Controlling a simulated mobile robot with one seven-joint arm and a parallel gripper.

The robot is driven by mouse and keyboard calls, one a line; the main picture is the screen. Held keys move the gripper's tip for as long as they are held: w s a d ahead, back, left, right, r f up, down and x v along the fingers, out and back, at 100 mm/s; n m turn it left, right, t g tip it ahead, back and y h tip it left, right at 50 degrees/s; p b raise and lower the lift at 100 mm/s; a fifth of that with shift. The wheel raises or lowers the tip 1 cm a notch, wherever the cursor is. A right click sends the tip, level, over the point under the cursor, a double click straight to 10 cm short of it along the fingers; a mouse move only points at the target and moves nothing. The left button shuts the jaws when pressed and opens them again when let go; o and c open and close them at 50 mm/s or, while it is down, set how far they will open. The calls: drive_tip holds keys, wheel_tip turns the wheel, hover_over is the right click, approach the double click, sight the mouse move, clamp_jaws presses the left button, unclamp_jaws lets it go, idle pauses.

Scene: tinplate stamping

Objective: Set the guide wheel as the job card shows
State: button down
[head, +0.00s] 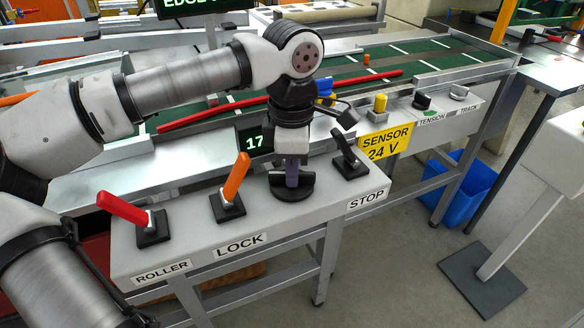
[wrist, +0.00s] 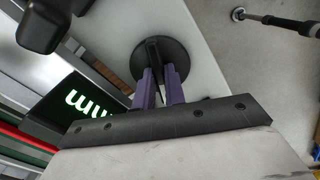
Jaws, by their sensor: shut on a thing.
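The guide wheel (head: 305,184), a black round knob with a raised bar, sits on the pale control panel between the orange lever and the black STOP switch. My gripper (head: 291,178) points straight down over it, its purple fingers shut on the bar. In the wrist view, the fingers of my gripper (wrist: 161,88) close on the bar of the guide wheel (wrist: 178,50). A dark display (head: 253,141) behind shows green digits starting with 17, the rest hidden by my arm. It shows "mm" in the wrist view (wrist: 85,101). I cannot make out a job card.
A red lever (head: 123,208) marked ROLLER and an orange lever (head: 236,178) marked LOCK stand left. The STOP switch (head: 348,154) is close right. A yellow SENSOR 24 V sign (head: 384,142) and a green conveyor (head: 420,53) lie beyond.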

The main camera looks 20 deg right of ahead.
drive_tip(key=c, duration=1.5)
unclamp_jaws()
drive_tip(key=shift+o, duration=0.2)
wheel_tip(320, 180, up, 14)
drive_tip(key=p, duration=0.1)
drive_tip(key=shift+f, duration=0.1)
